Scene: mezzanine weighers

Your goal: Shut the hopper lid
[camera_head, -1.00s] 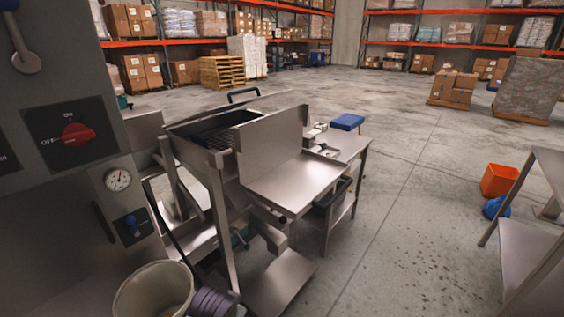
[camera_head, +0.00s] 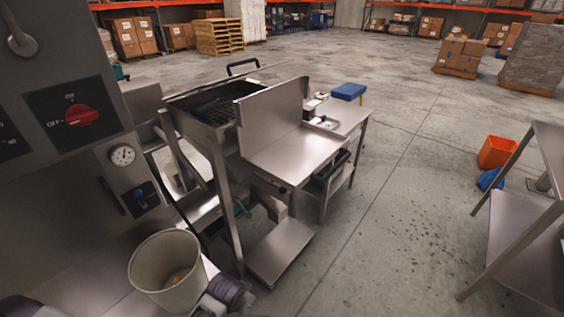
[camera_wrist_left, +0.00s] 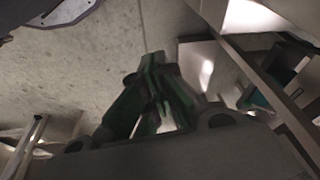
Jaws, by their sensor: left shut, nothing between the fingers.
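The hopper (camera_head: 205,118) is an open-topped steel box on legs, left of centre in the head view, with a dark grid inside. A black bar handle (camera_head: 243,67) stands at its far edge, apparently on the lid, which looks raised and is seen nearly edge-on. The opening is uncovered. My left gripper (camera_wrist_left: 153,62) shows in the left wrist view, its green fingers together and empty, above the concrete floor with steel framework to the right.
An upright steel panel (camera_head: 275,112) and flat shelf (camera_head: 287,160) adjoin the hopper. A control cabinet (camera_head: 45,150) is at left, a steel table (camera_head: 520,215) at right.

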